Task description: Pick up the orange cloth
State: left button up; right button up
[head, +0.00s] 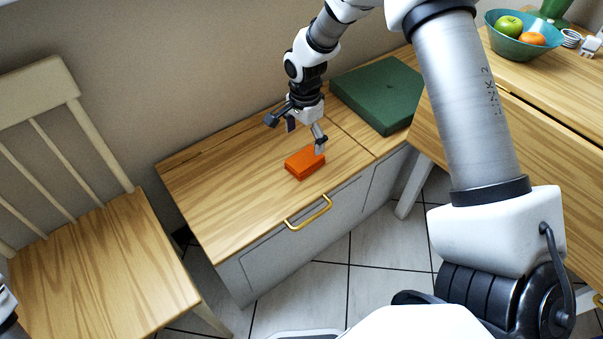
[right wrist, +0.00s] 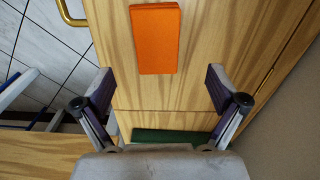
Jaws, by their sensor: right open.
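The orange cloth (head: 303,165) is a folded, flat block on the wooden top of a low cabinet, near its front edge. It also shows in the right wrist view (right wrist: 155,38), at the top middle, beyond the fingertips. My right gripper (head: 297,136) is open and empty above the cabinet top. In the head view one finger overlaps the cloth's far corner; I cannot tell whether they touch. In the right wrist view the fingers (right wrist: 160,80) are spread wide with bare wood between them. My left gripper is not seen; only a sliver of arm shows at the left edge.
A green box (head: 378,95) lies on the cabinet's right part. The cabinet (head: 225,205) has a brass handle (head: 308,213) in front. A wooden chair (head: 100,270) stands left. A table with a teal fruit bowl (head: 510,42) is at right. The cabinet top left of the cloth is clear.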

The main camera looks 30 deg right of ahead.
aim_at(305, 159)
jog(key=f+b, duration=0.1)
jog(key=f, duration=0.1)
jog(key=f+b, duration=0.1)
jog(key=f, duration=0.1)
jog(key=f+b, duration=0.1)
jog(key=f, duration=0.1)
jog(key=shift+s+f, duration=0.35)
jog(key=shift+f, duration=0.4)
jog(key=shift+r, duration=0.1)
jog(key=c, duration=1.2)
